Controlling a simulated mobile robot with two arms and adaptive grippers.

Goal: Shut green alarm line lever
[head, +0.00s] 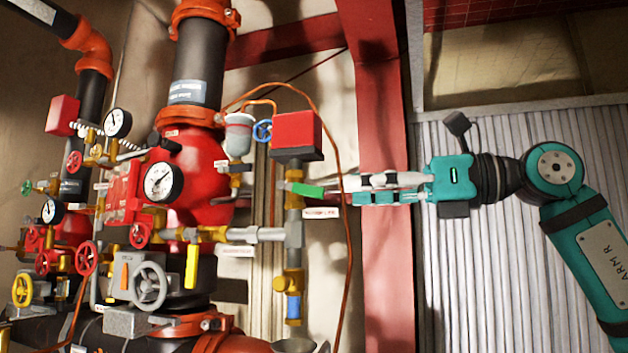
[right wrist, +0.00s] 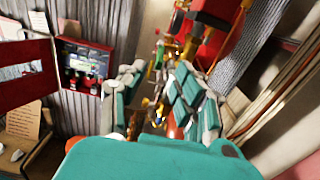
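The green lever (head: 308,190) sticks out to the right from a valve on the thin vertical pipe below a red box. It lies nearly level, tilted slightly down to the right. My right gripper (head: 347,184) comes in from the right at about the lever's height, its fingertips just right of the lever's free end. A small gap seems to lie between them. In the right wrist view the two fingers (right wrist: 156,98) stand apart, with valve parts showing beyond the gap. My left gripper is not in view.
The red box (head: 297,135) sits above the lever, with an orange cable looping close by. A white label (head: 320,212) hangs just below. A red steel column (head: 385,160) stands behind my gripper. Gauges, handwheels and a yellow-handled valve (head: 192,266) crowd the left.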

